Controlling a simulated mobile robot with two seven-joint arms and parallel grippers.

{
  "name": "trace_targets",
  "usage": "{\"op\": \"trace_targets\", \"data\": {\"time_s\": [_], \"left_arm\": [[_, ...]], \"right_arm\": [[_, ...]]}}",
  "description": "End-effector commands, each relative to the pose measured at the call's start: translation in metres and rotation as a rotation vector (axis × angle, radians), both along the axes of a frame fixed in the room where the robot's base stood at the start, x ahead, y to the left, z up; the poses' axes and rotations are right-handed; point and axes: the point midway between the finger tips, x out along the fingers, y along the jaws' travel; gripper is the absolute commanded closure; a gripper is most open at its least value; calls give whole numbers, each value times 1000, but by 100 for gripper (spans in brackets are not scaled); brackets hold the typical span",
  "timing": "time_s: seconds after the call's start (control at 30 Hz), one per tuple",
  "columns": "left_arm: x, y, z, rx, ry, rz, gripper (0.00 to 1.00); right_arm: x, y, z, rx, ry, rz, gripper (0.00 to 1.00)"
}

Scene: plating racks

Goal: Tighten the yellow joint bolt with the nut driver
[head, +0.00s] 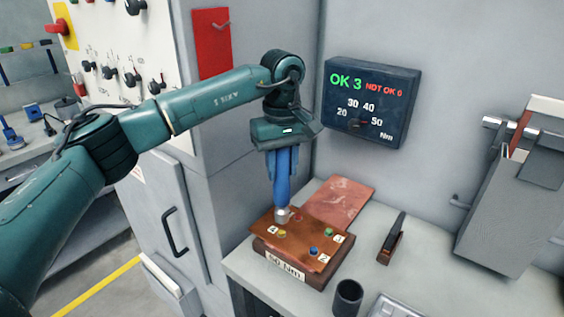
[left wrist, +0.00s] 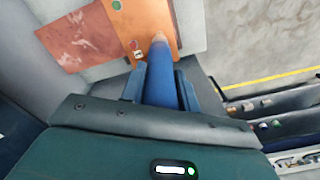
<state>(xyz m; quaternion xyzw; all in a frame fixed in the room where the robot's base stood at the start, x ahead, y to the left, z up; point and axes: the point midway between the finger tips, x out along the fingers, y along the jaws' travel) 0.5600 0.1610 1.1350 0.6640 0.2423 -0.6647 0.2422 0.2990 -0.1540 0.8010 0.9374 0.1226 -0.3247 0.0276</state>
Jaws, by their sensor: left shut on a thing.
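My left gripper (head: 282,180) is shut on the blue handle of the nut driver (head: 282,193), which points down with its metal socket low over the copper-coloured joint plate (head: 292,253). The yellow bolt (head: 281,234) shows just in front of the socket in the head view. Whether the socket touches the plate is unclear. A red bolt (head: 297,217), a blue bolt (head: 314,250) and a green bolt (head: 328,232) are also on the plate. In the left wrist view the driver (left wrist: 162,78) sits between the fingers, and its socket hides the yellow bolt. My right gripper is out of view.
A reddish sheet (head: 338,200) lies behind the block.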

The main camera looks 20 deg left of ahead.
Motion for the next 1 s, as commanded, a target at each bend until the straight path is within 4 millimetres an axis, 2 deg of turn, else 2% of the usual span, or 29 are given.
{"op": "trace_targets", "data": {"time_s": [0.5,1.0], "left_arm": [[0,0,-40,0,-1,0,96],[0,0,-44,-1,-2,0,96]], "right_arm": [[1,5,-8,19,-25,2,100],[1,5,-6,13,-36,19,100]]}}
